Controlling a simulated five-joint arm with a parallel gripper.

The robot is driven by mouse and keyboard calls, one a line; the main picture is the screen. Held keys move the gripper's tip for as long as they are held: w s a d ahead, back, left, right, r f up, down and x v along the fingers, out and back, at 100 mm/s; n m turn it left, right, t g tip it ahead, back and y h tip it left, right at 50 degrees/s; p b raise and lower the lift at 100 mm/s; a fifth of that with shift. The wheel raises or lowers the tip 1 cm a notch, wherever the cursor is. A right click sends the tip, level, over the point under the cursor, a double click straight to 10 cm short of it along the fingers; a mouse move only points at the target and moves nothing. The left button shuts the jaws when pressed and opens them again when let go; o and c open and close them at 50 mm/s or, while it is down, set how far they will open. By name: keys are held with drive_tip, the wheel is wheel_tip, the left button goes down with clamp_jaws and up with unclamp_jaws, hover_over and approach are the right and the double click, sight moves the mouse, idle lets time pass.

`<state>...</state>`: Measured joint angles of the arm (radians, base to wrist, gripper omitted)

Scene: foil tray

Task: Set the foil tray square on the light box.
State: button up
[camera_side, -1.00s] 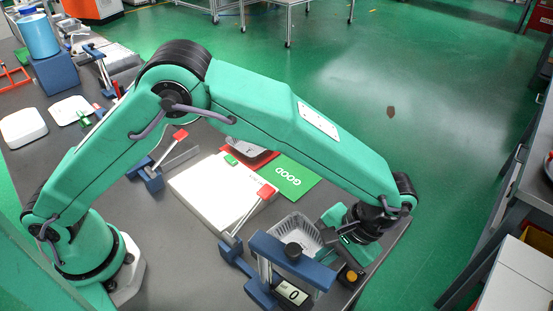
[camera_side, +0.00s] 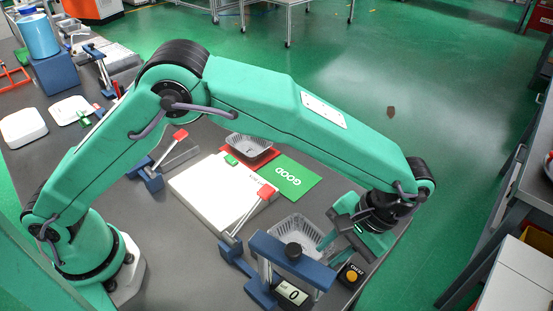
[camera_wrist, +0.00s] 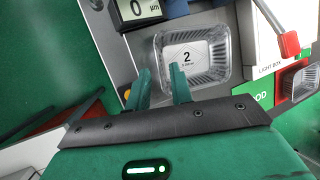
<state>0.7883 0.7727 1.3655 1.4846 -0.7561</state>
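The foil tray (camera_side: 289,224), clear and ribbed with a 2 on its floor, sits on the grey bench behind the blue gauge stand. It also shows in the wrist view (camera_wrist: 222,78). My gripper (camera_wrist: 160,72) is open and empty at the tray's near left corner. One finger overlaps the tray's near rim in the wrist view; the other is just left of it. I cannot tell their height or whether they touch.
The blue gauge stand (camera_side: 292,259) with a 0 display is close beside the tray. A red-tipped clamp (camera_side: 266,192) reaches over the light box's edge. A green GOOD card (camera_side: 290,177) and a second tray (camera_side: 251,147) on a red card lie behind. The bench edge is close at right.

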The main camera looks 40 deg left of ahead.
drive_tip(key=shift+v, duration=2)
drive_tip(key=shift+a+r, duration=0.1)
